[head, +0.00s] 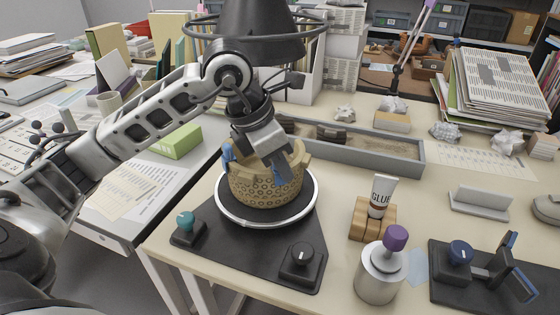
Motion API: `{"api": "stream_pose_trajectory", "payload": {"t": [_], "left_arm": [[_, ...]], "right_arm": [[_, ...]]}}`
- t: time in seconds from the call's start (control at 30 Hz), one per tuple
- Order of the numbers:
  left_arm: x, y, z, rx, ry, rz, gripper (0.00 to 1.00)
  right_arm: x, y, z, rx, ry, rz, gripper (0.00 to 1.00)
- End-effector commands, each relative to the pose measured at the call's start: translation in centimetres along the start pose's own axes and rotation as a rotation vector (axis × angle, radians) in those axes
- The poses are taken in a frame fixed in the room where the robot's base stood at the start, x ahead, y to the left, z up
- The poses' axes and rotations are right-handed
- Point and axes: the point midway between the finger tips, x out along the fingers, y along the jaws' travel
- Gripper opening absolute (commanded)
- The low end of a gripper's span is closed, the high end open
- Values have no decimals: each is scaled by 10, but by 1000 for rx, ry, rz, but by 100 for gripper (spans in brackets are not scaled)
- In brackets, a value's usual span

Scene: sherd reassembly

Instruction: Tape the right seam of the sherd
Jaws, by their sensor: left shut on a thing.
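A tan vessel (266,190) with a pitted, patterned wall stands upright on a round turntable (312,206) with a white rim. My left gripper (277,164) reaches down from above to the vessel's rim. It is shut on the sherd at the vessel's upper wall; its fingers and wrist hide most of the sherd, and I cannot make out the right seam. A blue strip or clip (228,153) sits at the left of the vessel's rim. My right gripper is not in view.
The turntable's black base carries a teal knob (186,219) and a black dial (302,255). To the right are a glue tube (381,195) in a wooden block, a metal pot (379,278) with a purple knob, and a black stand (450,285) with blue-edged arms. A long grey tray (380,160) lies behind.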

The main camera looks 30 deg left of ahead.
Motion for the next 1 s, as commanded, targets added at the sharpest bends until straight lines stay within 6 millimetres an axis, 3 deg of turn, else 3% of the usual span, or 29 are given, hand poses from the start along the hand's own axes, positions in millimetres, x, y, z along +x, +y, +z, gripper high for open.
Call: {"api": "stream_pose_trajectory", "payload": {"t": [0.17,0.2,0.27,0.67,0.77,1.0], "left_arm": [[0,0,0,0,0,0,12],[0,0,0,0,0,0,29],[0,0,0,0,0,0,46],[0,0,0,0,0,0,46],[0,0,0,0,0,0,46],[-60,1,1,0,-4,6,46]], "right_arm": [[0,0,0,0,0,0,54],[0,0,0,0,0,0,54],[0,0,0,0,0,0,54],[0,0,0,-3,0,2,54],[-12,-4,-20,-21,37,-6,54],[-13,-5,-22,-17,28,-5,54]]}}
